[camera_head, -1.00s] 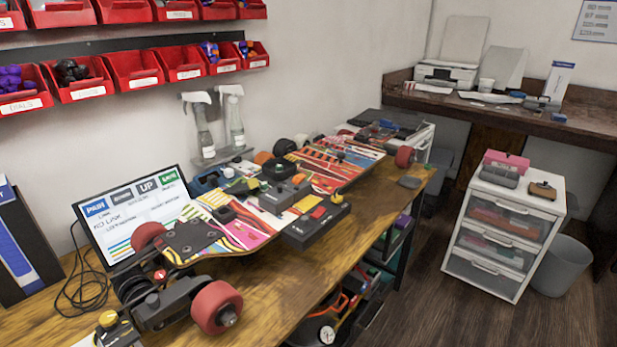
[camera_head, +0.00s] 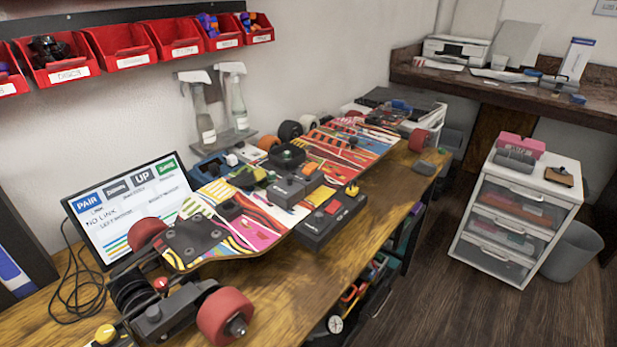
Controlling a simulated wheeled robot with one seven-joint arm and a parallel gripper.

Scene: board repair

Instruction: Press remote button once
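A black box (camera_head: 329,219) with a red button and a yellow knob stands on the wooden workbench, at the front side of the colourful skateboard deck (camera_head: 245,218). It may be the remote, but I cannot be sure. Another box with a yellow knob (camera_head: 106,335) is cut off at the lower left. A tilted screen (camera_head: 130,212) behind the deck reads "PAIR", "UP" and "NO LINK". My gripper is not in view.
The deck has red wheels (camera_head: 225,316) at its near end. Red bins (camera_head: 122,47) hang on the wall above two spray bottles (camera_head: 236,98). A white drawer unit (camera_head: 512,215) and a grey bin (camera_head: 574,252) stand right of the bench. The floor (camera_head: 440,300) between is clear.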

